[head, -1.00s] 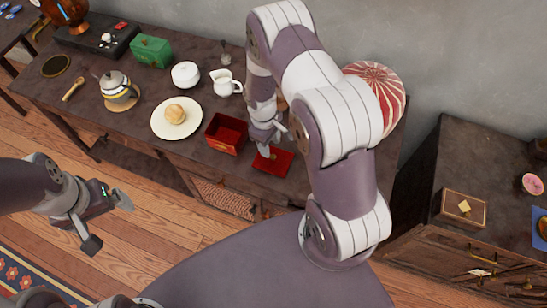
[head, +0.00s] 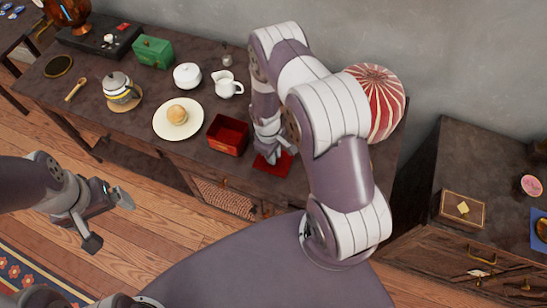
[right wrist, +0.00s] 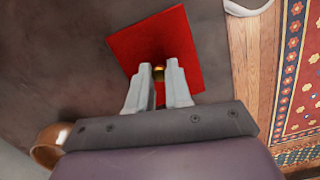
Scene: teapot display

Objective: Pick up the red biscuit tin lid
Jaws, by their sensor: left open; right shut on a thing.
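The red biscuit tin lid (head: 272,165) lies on the dark sideboard top, right of the open red tin (head: 228,136). In the right wrist view the lid (right wrist: 148,38) is a flat red square with a small brass knob (right wrist: 158,74). My right gripper (right wrist: 159,70) is over the lid with its fingers shut on the knob. In the head view my right gripper (head: 268,150) partly hides the lid. I cannot tell any gap between lid and table. My left gripper (head: 112,220) is open and empty, in front of the sideboard over the floor.
Left of the red tin are a white plate with a bun (head: 178,125), a white jug (head: 228,84), a sugar bowl (head: 187,76), a teapot (head: 120,88) and a green tin (head: 152,52). A red striped round object (head: 385,100) stands behind my right arm.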

